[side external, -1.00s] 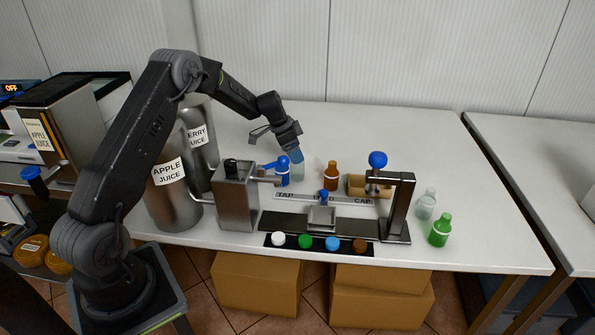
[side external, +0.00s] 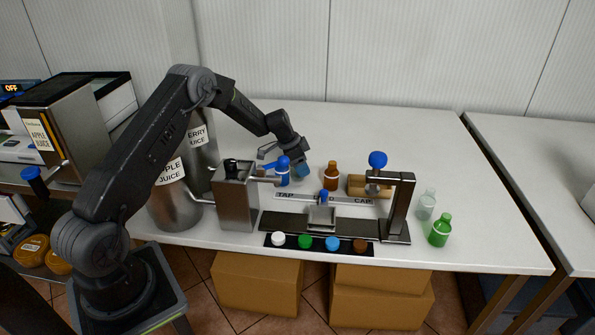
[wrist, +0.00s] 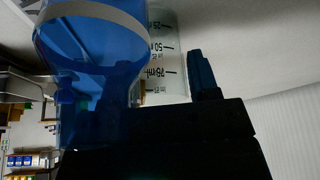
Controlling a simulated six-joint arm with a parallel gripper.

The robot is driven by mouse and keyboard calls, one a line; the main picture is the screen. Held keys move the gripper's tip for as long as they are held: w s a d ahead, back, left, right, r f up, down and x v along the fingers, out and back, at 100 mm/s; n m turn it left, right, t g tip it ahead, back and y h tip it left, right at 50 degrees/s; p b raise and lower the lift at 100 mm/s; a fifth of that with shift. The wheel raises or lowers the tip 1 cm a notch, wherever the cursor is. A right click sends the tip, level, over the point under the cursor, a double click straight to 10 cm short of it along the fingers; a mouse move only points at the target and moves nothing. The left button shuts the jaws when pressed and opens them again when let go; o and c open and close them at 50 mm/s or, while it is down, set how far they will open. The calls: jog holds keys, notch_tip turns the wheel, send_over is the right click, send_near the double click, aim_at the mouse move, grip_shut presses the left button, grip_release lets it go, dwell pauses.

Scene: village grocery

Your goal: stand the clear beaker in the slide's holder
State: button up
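The clear beaker with dark volume marks (wrist: 168,48) shows in the wrist view, directly in front of my gripper. In the side view it is hidden behind my gripper (side external: 301,170), which is low over the table beside the blue bottle (side external: 283,172). One blue-tipped finger shows at the beaker's right edge in the wrist view; the other is hidden by the blue bottle (wrist: 95,45), so I cannot tell whether it grips. The slide's grey holder (side external: 321,216) sits empty on the dark rail (side external: 285,222), between tap and capper.
The steel tap box (side external: 236,200) stands left of the rail and the capper frame (side external: 400,205) right. A brown bottle (side external: 331,176) is right of my gripper. A clear bottle (side external: 426,205) and green bottle (side external: 440,230) stand far right. The back of the table is clear.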

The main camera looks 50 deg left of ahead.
jog(key=c, duration=0.6)
jog(key=shift+c, duration=0.2)
jog(key=shift+r, duration=0.15)
jog(key=shift+r, duration=0.35)
notch_tip(320, 180, up, 8)
jog(key=f, duration=0.1)
jog(key=s+d+r+m+g+h, duration=0.1)
jog(key=s+d+m+g, duration=0.15)
jog(key=d+m, duration=0.4)
jog(key=s+d+r+m+g, duration=0.2)
jog(key=s+d+m, duration=0.25)
jog(key=d, duration=0.35)
jog(key=s+d+r+m+g+h, duration=0.1)
jog(key=s+d+m+g, duration=0.1)
jog(key=d+m, duration=0.5)
jog(key=shift+t, duration=0.25)
jog(key=shift+s+a+f, duration=0.1)
jog(key=shift+s+f, duration=0.05)
jog(key=shift+f, duration=2.25)
jog(key=shift+s+f, duration=0.15)
jog(key=shift+f, duration=2.2)
